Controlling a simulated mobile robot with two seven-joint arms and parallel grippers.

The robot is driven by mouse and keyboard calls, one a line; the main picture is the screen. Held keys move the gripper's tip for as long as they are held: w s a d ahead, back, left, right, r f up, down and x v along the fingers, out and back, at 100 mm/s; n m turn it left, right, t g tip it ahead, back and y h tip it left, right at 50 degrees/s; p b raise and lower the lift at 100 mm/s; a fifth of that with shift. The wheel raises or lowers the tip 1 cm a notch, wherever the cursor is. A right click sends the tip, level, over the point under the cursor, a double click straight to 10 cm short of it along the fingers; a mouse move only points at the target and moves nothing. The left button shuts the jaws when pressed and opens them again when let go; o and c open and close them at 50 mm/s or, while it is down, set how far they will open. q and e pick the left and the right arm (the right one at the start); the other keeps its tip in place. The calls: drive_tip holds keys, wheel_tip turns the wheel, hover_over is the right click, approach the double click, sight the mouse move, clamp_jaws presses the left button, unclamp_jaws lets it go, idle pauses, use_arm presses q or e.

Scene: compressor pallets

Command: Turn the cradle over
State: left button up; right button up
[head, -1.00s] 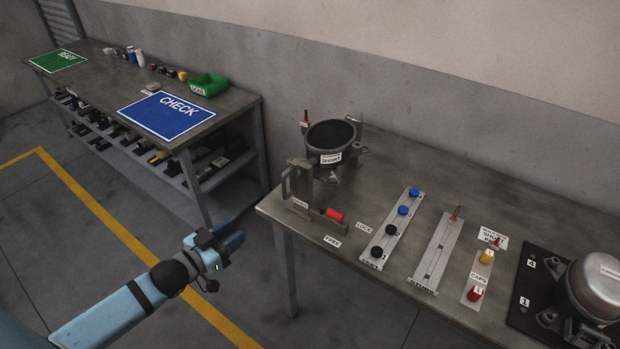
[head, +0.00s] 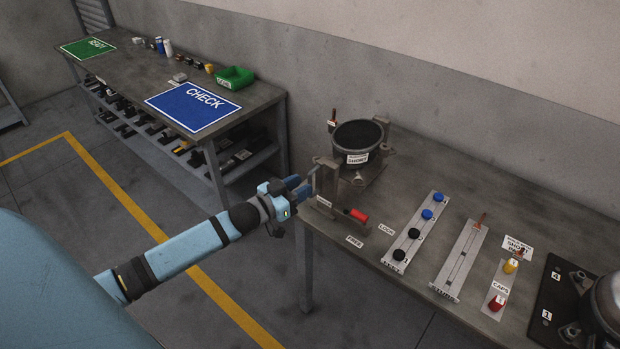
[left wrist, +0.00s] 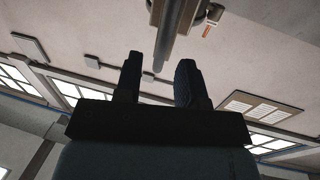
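The cradle (head: 357,148) stands on the near bench. It is a dark round cup with a "SHORT" label, its open side up, on a grey frame with a bracket (head: 326,182) at its left. A red-handled lever (head: 356,215) lies at its foot, close to the "FREE" and "LOCK" labels. My left gripper (head: 303,187) is just left of the bracket, at the bench's left end. In the left wrist view its two fingers (left wrist: 158,80) are apart with nothing between them, and a grey bar (left wrist: 176,35) shows just beyond them. My right gripper is not in view.
Right of the cradle are a strip with blue and black knobs (head: 414,233), a slotted strip (head: 462,260), yellow and red caps (head: 500,300) and a dark plate (head: 552,290) with a metal compressor (head: 608,300). A second bench (head: 130,75) with a blue CHECK mat stands behind left.

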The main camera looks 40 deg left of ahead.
sight(310, 198)
use_arm(q)
drive_tip(key=shift+x, duration=1.8)
clamp_jaws()
